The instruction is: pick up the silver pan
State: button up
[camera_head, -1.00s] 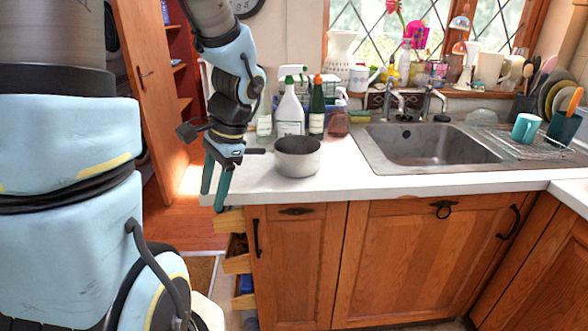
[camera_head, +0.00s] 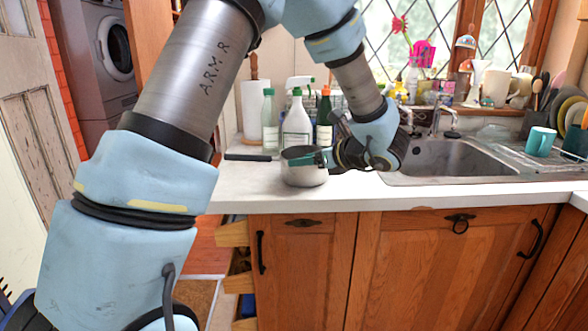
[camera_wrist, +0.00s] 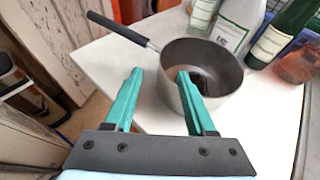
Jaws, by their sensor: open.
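The silver pan (camera_head: 303,176) stands upright on the white worktop, left of the sink. Its dark handle (camera_head: 247,157) points left. In the wrist view the pan (camera_wrist: 225,98) is close ahead, with its handle (camera_wrist: 118,28) reaching to the upper left. My gripper (camera_wrist: 160,73) is open and empty, with green fingers. Its left finger is outside the pan, and its right finger overlaps the pan's near wall and opening. I cannot tell whether either finger touches it. In the head view my gripper comes from the right to the pan's rim, its fingers partly hidden.
A white spray bottle (camera_head: 297,126), a clear bottle (camera_head: 269,122) and a dark green bottle (camera_head: 324,120) stand close behind the pan. The sink (camera_head: 445,160) lies to the right. The worktop's front edge is near the pan.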

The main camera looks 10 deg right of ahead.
aim_at(288, 171)
jog(key=p+x, duration=0.2)
jog(key=x, duration=0.5)
jog(key=shift+w+d+f, duration=0.1)
jog(key=shift+w, duration=0.15)
grip_shut()
dwell(1.2)
